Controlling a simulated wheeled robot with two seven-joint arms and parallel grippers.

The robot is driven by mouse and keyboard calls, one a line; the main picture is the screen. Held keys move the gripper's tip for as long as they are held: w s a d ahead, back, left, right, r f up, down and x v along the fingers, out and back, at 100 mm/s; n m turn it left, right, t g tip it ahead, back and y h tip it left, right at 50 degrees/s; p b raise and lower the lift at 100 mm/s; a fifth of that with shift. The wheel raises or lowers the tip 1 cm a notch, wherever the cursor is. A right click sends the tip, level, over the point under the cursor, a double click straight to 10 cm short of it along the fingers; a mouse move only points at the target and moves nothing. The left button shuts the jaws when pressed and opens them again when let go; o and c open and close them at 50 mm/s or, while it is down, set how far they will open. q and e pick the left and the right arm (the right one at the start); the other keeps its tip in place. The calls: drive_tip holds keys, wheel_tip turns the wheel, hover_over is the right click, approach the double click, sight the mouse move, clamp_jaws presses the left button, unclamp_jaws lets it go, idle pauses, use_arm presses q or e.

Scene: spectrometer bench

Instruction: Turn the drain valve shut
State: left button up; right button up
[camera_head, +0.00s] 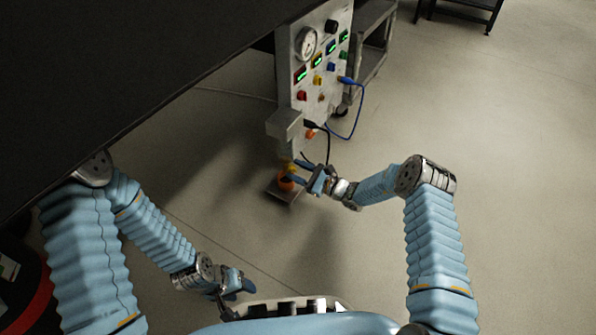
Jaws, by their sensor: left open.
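The drain valve (287,181), with orange and yellow parts, sits low beneath a grey box on the instrument panel, above a small flat plate. My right gripper (298,172) is at the valve from its right side, its blue fingertips close beside the yellow and orange part. The fingers overlap the valve in the picture, so I cannot tell whether they touch or grip it. My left gripper (240,285) is open and empty, low in front of my base and well away from the valve.
The upright panel (312,60) carries a round gauge, green displays, coloured knobs and a blue cable (358,115) looping down on the right. A grey cart (372,40) stands behind it. A dark tabletop (110,60) fills the upper left. The floor at right is clear.

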drive_tip(key=shift+o, duration=0.5)
drive_tip(key=shift+s+d, duration=0.25)
drive_tip(key=shift+d, duration=0.1)
drive_tip(key=p+v, duration=0.2)
drive_tip(key=v, duration=1.1)
